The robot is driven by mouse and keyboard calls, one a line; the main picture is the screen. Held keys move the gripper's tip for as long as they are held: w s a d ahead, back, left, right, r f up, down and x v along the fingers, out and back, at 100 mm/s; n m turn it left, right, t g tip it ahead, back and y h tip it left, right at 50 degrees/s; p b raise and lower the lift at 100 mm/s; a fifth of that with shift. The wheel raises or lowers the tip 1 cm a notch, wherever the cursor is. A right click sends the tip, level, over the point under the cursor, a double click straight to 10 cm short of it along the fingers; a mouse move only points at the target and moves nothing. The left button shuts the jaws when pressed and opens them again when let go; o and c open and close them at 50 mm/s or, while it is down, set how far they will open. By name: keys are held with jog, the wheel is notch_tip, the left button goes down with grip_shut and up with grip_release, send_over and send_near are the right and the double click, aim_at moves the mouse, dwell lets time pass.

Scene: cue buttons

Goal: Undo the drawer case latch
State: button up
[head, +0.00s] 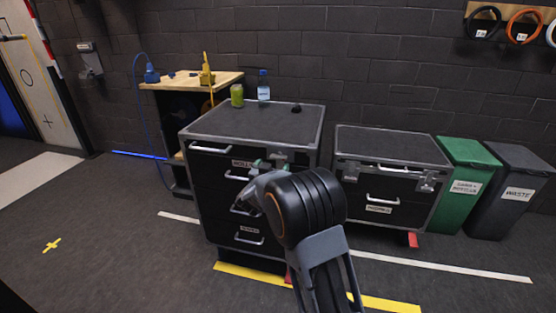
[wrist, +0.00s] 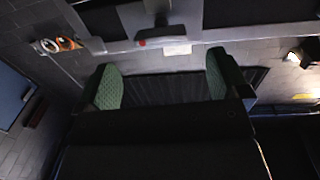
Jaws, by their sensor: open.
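The drawer case (head: 222,188) is a black case with silver edges and several handled drawers, in the middle of the head view. A metal latch (head: 279,156) shows at the upper right of its front, partly hidden by my arm. My gripper (head: 262,166) is in front of the case's upper front, close to the latch; I cannot tell whether it touches. In the wrist view my gripper (wrist: 163,84) is open, its two green pads apart with nothing clearly between them. A grey fitting with a red part (wrist: 155,38) lies beyond the pads; I cannot identify it surely.
A second black case (head: 388,150) with two latches stands to the right, beside a green bin (head: 463,185) and a grey waste bin (head: 512,190). A can (head: 237,96) and a bottle (head: 263,88) stand at the back of the drawer case. Open floor lies at the left.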

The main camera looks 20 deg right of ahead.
aim_at(278, 158)
jog(key=x, duration=0.6)
jog(key=shift+w+d, duration=0.15)
jog(key=shift+w, duration=0.15)
jog(key=shift+c, duration=0.2)
jog(key=c, duration=0.9)
